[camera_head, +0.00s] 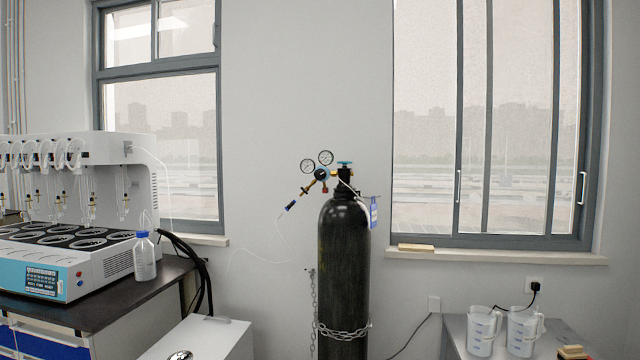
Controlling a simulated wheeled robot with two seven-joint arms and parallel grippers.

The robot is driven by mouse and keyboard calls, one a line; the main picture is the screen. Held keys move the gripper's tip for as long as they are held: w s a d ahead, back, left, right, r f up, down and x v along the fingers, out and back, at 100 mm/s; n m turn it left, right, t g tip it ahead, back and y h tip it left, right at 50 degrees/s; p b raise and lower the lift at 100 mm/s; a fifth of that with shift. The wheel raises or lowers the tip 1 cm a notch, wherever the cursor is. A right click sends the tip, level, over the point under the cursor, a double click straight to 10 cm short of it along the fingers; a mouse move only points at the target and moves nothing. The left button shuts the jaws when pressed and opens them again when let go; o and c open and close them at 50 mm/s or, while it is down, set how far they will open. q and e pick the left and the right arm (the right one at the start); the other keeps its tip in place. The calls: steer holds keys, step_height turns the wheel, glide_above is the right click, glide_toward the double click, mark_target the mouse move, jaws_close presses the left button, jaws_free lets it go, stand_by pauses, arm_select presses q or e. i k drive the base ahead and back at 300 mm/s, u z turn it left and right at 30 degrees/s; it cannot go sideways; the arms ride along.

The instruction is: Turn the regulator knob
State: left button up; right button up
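A tall black gas cylinder (343,265) stands upright against the wall in the middle of the view, with a chain (342,332) around its lower part. A regulator (321,175) with two round gauges (316,162) is fitted at its top left. A dark knob shows at the regulator's body, but it is small and its turn position cannot be told. A blue-green valve handwheel (344,163) sits on top of the cylinder. Neither of my grippers is in view.
A multi-position distiller (75,215) stands on a dark bench (125,295) at the left, with a wash bottle (144,257) beside it. A white box (200,338) is at the front. Two clear jugs (483,330) stand on a metal table (455,335) at the right.

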mark_target(320, 174)
steer(key=z, duration=0.5)
steer(key=i, duration=1.8)
steer(key=u, duration=0.55)
